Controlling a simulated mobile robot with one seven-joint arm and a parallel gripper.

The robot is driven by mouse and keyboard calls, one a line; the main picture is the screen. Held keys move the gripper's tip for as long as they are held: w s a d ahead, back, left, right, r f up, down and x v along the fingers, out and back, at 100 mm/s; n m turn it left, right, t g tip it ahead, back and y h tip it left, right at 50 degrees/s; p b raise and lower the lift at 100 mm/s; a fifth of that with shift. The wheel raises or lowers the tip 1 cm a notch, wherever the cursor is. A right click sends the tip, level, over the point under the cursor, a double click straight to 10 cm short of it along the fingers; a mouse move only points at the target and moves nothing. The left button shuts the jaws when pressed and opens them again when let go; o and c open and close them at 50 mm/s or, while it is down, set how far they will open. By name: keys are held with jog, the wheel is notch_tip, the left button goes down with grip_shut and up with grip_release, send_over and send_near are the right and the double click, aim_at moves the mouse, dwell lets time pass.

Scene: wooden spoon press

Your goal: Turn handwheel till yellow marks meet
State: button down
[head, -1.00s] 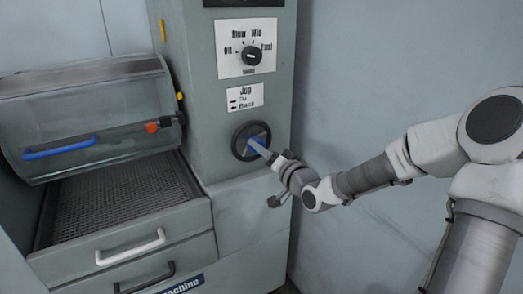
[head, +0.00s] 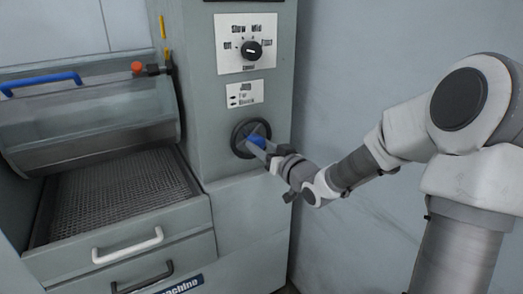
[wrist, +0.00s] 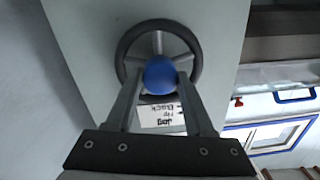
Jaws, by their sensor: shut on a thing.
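The black handwheel (head: 251,138) is on the front of the grey machine column, below the Jog label. Its blue knob (wrist: 160,74) is between the fingers of my gripper (wrist: 159,92), which is shut on it. In the head view my gripper (head: 266,147) reaches the wheel from the right and partly hides it. One yellow mark (head: 163,27) is on the column's left edge. The other yellow mark (head: 167,54) is just below it, beside the clear guard. The two marks are close together, nearly end to end; whether they touch is too small to tell.
The clear guard (head: 95,115) with a blue handle (head: 40,83) and an orange-red knob (head: 138,67) is raised over a mesh tray (head: 115,195). A speed dial (head: 251,50) is above the wheel. A white drawer handle (head: 128,246) is below. The wall is close on the right.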

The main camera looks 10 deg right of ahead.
jog(key=shift+n+b, duration=0.5)
jog(key=shift+n, duration=0.5)
jog(key=shift+c, duration=1.4)
grip_release()
jog(key=b+v, duration=0.4)
jog(key=v, duration=1.3)
jog(key=shift+s, duration=0.15)
